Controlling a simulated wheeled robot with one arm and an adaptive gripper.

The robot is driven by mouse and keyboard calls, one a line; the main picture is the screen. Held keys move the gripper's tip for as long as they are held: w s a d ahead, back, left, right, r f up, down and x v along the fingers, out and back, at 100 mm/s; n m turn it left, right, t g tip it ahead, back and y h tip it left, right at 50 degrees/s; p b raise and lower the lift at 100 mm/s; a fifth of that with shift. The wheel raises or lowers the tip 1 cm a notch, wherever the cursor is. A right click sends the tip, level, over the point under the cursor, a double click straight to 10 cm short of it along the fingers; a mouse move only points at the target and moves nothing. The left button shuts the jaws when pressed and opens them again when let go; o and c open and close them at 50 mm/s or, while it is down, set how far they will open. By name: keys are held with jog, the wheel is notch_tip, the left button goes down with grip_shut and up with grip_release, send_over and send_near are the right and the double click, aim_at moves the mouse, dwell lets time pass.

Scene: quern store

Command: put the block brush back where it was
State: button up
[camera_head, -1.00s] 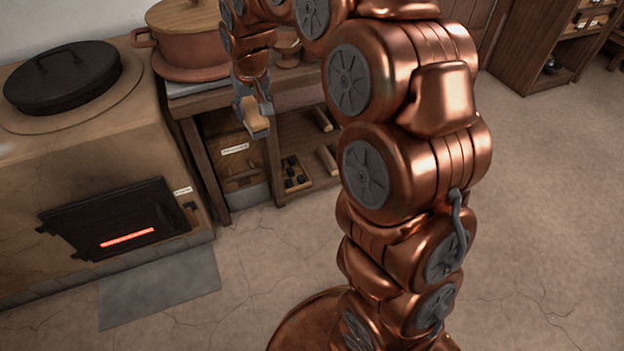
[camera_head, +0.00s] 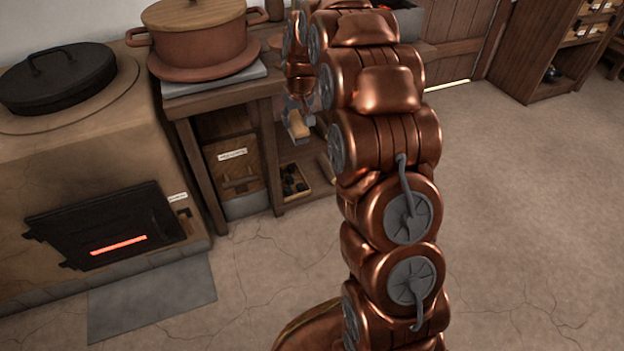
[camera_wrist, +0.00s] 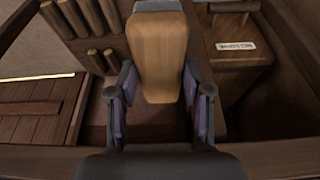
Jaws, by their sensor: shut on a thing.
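The block brush (camera_wrist: 158,55) is a pale wooden block with a grey part at its far end. In the wrist view it stands between the two fingers of my gripper (camera_wrist: 160,84), which is shut on it. In the head view the brush (camera_head: 299,131) hangs below my gripper (camera_head: 298,112), in front of the right part of the wooden shelf bench (camera_head: 224,95). My arm hides much of that bench's right side. I cannot tell from these frames which spot the brush came from.
A labelled wooden box (camera_head: 233,168) stands in the bench's left bay; a small tray (camera_head: 303,193) of dark pieces lies on the lower shelf. A terracotta pot (camera_head: 200,45) stands on top. Left is a stove with a glowing firebox (camera_head: 112,228). The floor at right is clear.

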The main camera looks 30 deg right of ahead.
jog(key=w+d+f, duration=0.2)
jog(key=d+f, duration=1.1)
jog(key=f, duration=0.4)
notch_tip(320, 180, down, 15)
jog(key=s, duration=0.1)
jog(key=shift+s+d+r, duration=0.15)
jog(key=shift+s+d, duration=0.1)
